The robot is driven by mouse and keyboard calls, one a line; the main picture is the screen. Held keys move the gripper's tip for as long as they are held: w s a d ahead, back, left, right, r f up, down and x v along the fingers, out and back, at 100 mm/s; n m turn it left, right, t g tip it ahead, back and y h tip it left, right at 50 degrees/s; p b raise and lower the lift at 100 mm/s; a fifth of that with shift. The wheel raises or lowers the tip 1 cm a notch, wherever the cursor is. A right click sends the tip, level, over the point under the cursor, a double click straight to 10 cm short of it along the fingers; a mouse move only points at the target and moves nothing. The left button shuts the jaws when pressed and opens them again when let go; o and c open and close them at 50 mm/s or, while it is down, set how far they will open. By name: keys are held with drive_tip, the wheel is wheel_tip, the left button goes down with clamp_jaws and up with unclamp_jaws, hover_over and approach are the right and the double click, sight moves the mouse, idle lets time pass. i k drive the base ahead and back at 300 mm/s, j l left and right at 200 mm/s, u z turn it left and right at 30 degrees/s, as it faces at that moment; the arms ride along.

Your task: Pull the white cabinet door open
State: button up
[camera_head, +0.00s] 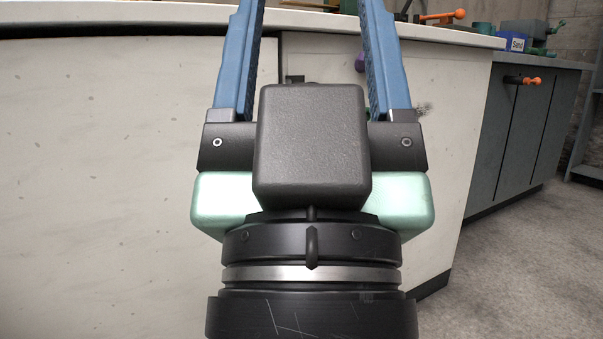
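The white cabinet (110,170) fills the left and middle of the view, with speckled, scuffed front panels. A dark vertical seam parts the wide left panel from the right panel (455,130). The right panel looks flush with the front. A small purple knob-like piece (360,62) shows on it, partly hidden by my right finger. A small dark fitting (295,78) sits near the seam. My gripper (310,8) has two blue fingers spread wide, with nothing visible between them. Its tips run to the top edge, so contact cannot be told. My gripper body hides the panel's lower middle.
A pale worktop (150,14) overhangs the cabinet front. A grey cabinet (525,125) with an orange handle (522,80) stands to the right. The concrete floor (535,260) at lower right is clear.

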sight(100, 137)
drive_tip(key=l+u, duration=0.4)
drive_tip(key=l, duration=0.4)
drive_tip(key=l+u, duration=0.4)
drive_tip(key=l, duration=0.45)
drive_tip(key=k+l+u, duration=0.2)
drive_tip(key=k+l, duration=0.15)
drive_tip(key=k, duration=0.4)
